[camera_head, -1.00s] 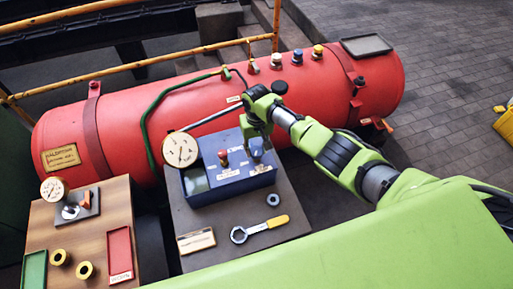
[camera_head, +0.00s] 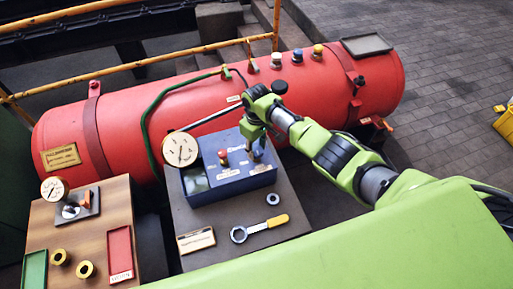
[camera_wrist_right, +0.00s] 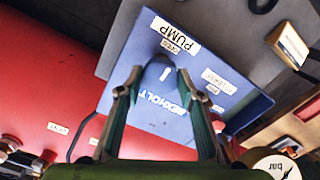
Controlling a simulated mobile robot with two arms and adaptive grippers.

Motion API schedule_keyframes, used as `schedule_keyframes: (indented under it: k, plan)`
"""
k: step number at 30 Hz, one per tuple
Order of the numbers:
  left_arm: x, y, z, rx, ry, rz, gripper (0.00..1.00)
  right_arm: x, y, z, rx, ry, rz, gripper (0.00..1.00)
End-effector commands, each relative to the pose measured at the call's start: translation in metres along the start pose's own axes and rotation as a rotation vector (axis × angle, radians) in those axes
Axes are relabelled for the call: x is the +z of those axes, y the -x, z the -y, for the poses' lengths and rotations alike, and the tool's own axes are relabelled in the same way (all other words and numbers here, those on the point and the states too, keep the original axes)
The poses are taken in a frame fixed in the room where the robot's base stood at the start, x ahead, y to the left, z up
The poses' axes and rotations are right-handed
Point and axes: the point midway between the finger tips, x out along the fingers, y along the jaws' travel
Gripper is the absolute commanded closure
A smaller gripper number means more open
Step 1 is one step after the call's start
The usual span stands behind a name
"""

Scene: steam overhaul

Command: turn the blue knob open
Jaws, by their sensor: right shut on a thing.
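The blue knob (camera_wrist_right: 158,78) sits on the blue pump box (camera_head: 230,184), with a short white mark on its top. My right gripper (camera_head: 257,150) reaches down over the box from the right. In the right wrist view, the fingers of my right gripper (camera_wrist_right: 157,86) stand on both sides of the knob and are shut on it. In the head view the gripper largely hides the knob. A "PUMP" label (camera_wrist_right: 175,36) is beside the knob. My left gripper is not in view.
A red knob (camera_head: 223,155) is left of the blue one, close to the gripper. A round gauge (camera_head: 180,149) stands at the box's left. A yellow-handled wrench (camera_head: 262,227) and a nut (camera_head: 273,198) lie in front. The red tank (camera_head: 330,95) runs behind.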

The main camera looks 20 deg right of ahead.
Motion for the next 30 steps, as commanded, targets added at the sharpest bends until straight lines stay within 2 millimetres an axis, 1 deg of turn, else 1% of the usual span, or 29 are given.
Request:
schedule_keyframes:
  k: [10, 11, 12, 13, 24, 26, 30]
  plan:
    - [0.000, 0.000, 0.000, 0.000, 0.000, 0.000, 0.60, 0.000, 0.000, 0.000, 0.001, 0.006, 0.000, 0.87]
    - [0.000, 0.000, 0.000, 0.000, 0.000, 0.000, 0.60, 0.000, 0.000, 0.000, 0.001, 0.006, 0.000, 0.61]
    - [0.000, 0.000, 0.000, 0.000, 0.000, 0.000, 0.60, 0.000, 0.000, 0.000, 0.001, 0.006, 0.000, 0.50]
    - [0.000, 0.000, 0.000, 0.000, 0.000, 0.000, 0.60, 0.000, 0.000, 0.000, 0.001, 0.006, 0.000, 0.49]
    - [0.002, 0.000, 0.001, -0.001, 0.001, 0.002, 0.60, 0.000, 0.002, 0.000, 0.001, 0.004, -0.001, 0.49]
    - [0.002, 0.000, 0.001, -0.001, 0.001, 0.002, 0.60, -0.001, 0.005, 0.000, 0.001, 0.004, -0.002, 0.49]
    - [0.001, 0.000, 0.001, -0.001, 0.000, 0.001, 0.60, -0.001, 0.021, 0.000, 0.001, 0.003, -0.004, 0.49]
